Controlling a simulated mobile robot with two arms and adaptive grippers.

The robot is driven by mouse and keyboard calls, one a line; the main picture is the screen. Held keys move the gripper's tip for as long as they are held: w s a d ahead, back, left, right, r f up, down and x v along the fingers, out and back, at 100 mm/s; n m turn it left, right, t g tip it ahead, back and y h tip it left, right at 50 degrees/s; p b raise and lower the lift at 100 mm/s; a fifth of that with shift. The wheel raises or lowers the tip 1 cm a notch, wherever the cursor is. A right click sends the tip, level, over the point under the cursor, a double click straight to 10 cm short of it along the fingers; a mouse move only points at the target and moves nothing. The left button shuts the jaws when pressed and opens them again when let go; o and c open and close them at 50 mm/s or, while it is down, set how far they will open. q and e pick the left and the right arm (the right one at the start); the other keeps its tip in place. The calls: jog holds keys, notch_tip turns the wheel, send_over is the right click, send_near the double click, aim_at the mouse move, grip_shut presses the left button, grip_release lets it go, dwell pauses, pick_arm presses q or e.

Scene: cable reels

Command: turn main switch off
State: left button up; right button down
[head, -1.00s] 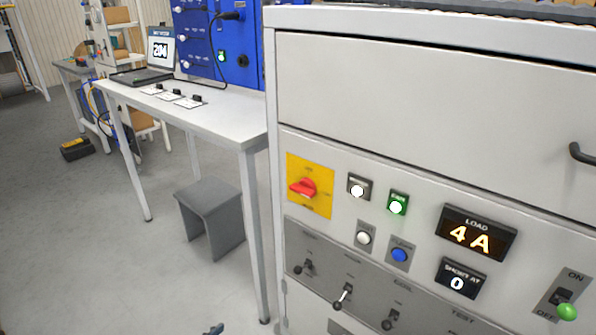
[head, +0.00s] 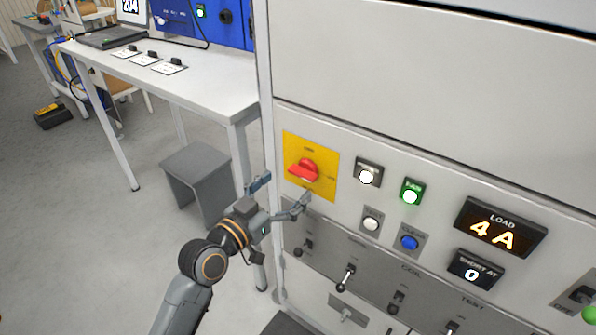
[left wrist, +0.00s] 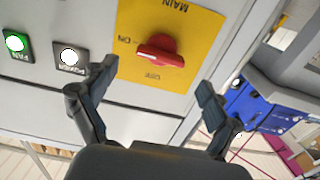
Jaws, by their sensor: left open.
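The main switch is a red rotary knob (head: 303,170) on a yellow plate (head: 325,184) at the left of the grey cabinet front. In the left wrist view the red knob (left wrist: 160,51) sits ahead, between the fingers, and the yellow plate (left wrist: 198,32) carries the letters MAIN, ON and OFF. The knob's handle points toward the ON lettering side, as far as I can tell. My left gripper (head: 281,192) is open and empty, just below and left of the knob, apart from it. Its two fingers also show in the left wrist view (left wrist: 152,85). My right gripper is not in view.
Toggle levers (head: 346,278) line the panel below. A white table (head: 190,85) and grey stool (head: 196,168) stand left.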

aim_at(299, 175)
pick_arm(q)
jog(key=x, duration=0.4)
jog(key=shift+r, duration=0.1)
jog(key=shift+w+d, duration=0.25)
jog(key=shift+w, duration=0.2)
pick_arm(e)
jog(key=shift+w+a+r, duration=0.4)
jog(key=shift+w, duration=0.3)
pick_arm(q)
jog(key=c, duration=1.1)
jog(key=shift+c, duration=0.2)
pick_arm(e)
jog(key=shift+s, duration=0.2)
